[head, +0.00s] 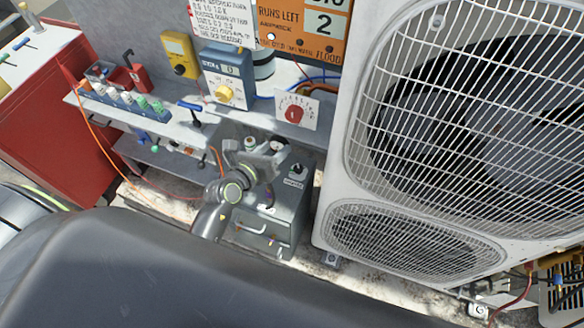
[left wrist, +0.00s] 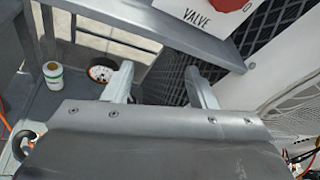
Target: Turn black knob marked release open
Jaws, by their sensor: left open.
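A small black knob (head: 297,168) sits on top of a grey metal box (head: 293,205) in the head view. A small white label lies just in front of it; its lettering is too small to read surely. My left gripper (head: 262,152) is just left of the knob, above the box, and hides part of the box top. It looks apart from the knob. In the left wrist view the fingers of my left gripper (left wrist: 160,86) stand apart with nothing between them. I cannot make out the black knob in that view. My right gripper is not seen.
A large white condenser (head: 335,150) stands close on the right. Behind the gripper, a grey shelf (head: 235,118) holds bottles and meters. A red cabinet (head: 50,110) stands at left.

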